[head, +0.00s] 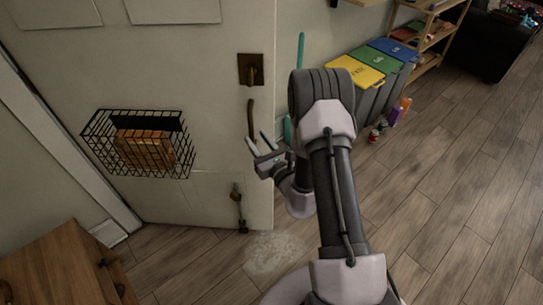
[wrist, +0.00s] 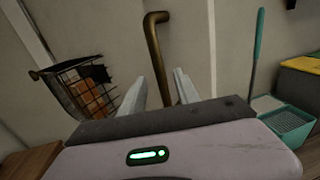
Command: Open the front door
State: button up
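The front door (head: 215,110) is pale and fills the left of the head view; I cannot tell whether it is ajar. Its brass bar handle (head: 251,118) stands upright below a dark lock plate (head: 250,70). My gripper (head: 257,141) is close to the handle's lower end. In the wrist view the handle (wrist: 157,50) rises ahead of my gripper (wrist: 161,80), with its lower part between the two pale fingers. The fingers are apart, and I see no clear contact with the handle.
A black wire basket (head: 100,140) hangs on the door, and a bolt (head: 238,205) sits low on it. A wooden cabinet (head: 60,265) stands lower left. Recycling bins (head: 357,73) and a turquoise broom (wrist: 257,45) stand to the right.

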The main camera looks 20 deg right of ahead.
jog(key=s+d+b, duration=0.1)
jog(key=s, duration=1.2)
jog(key=shift+d, duration=0.15)
jog(key=shift+w, duration=0.1)
